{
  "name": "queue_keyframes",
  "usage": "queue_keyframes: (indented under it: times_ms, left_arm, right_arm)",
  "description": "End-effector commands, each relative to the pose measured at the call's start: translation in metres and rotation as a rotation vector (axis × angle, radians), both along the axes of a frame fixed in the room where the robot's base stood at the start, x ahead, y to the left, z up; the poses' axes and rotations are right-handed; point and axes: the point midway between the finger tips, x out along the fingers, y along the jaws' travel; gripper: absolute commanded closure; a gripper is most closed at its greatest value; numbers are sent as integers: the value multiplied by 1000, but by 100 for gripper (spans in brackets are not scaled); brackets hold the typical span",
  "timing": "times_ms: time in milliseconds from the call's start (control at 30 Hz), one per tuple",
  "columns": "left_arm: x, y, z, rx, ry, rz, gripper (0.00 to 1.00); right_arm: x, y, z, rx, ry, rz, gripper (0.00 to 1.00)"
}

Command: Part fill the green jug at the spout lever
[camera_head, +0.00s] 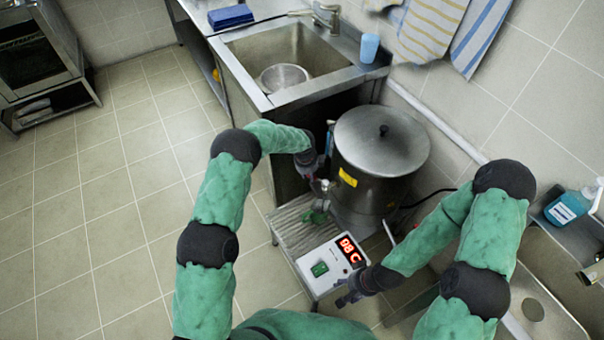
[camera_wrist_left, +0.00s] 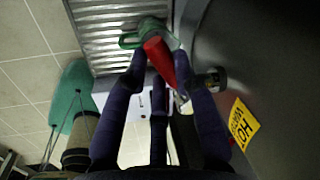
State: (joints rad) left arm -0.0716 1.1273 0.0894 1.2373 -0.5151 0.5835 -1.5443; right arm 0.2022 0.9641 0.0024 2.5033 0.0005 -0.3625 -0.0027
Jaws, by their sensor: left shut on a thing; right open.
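The green jug (camera_head: 316,216) stands on the ribbed metal tray (camera_head: 292,228) beside the big lidded steel pot (camera_head: 376,182). The jug is under the pot's spout, and its green rim (camera_wrist_left: 129,41) shows in the left wrist view. The red spout lever (camera_wrist_left: 160,62) lies between the fingers of my left gripper (camera_wrist_left: 160,70), which is shut on it. In the head view my left gripper (camera_head: 318,176) is above the jug, beside the pot. My right gripper (camera_head: 346,298) is open and empty near the control box. The water level inside the jug cannot be made out.
The control box (camera_head: 324,262) has red lit digits and a green switch. A yellow hot-warning label (camera_wrist_left: 242,123) is on the pot. A sink (camera_head: 305,45) with a metal bowl (camera_head: 284,77) is behind. A blue soap bottle (camera_head: 567,207) stands right. The floor at left is clear.

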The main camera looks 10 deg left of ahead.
Motion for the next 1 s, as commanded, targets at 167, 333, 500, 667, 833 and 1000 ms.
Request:
queue_keyframes:
  times_ms: [167,333,500,667,833,1000]
  left_arm:
    - [-1,-3,-1,0,2,6,100]
    - [-1,-3,-1,0,3,5,69]
    - [-1,-3,-1,0,2,4,48]
    - [0,-2,0,0,2,4,48]
    - [0,-2,5,0,0,4,48]
    - [-3,0,25,0,-2,4,48]
  right_arm:
    - [0,0,0,0,0,-1,48]
    - [0,0,0,0,0,0,48]
    - [0,0,0,0,-1,-1,48]
    - [0,0,0,0,0,0,48]
    - [0,0,0,0,-1,-1,48]
    - [0,0,0,0,0,0,48]
